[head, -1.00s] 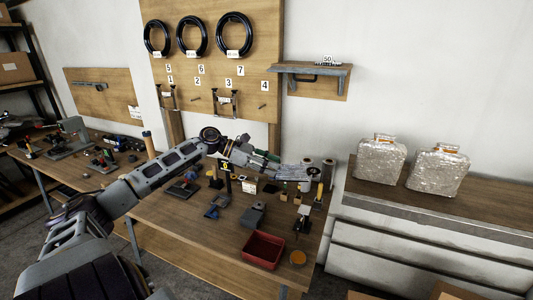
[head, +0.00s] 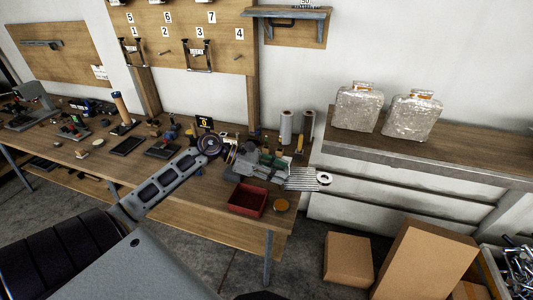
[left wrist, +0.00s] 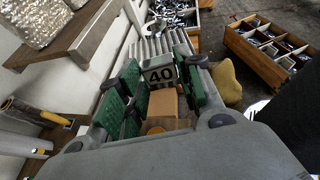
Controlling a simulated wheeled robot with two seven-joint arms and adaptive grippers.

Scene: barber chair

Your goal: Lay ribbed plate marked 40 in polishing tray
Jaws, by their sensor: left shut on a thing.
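My left gripper (head: 275,166) is shut on the ribbed plate (head: 302,178), a pale grey grooved piece with a ring at its far end. In the left wrist view, the plate (left wrist: 160,45) lies between the green finger pads, with a white label reading 40 facing the camera. The gripper holds the plate above the table's right end, and the plate sticks out past the edge. A red open tray (head: 248,200) sits below and left of the gripper; I cannot tell if it is the polishing tray. My right gripper is not in view.
An orange disc (head: 281,206) lies beside the red tray. Two grey rolls (head: 286,128) stand behind the gripper. A side bench (head: 420,157) bears two foil-wrapped packs (head: 357,107). Cardboard boxes (head: 348,258) and a crate of metal parts (head: 515,270) stand at the lower right.

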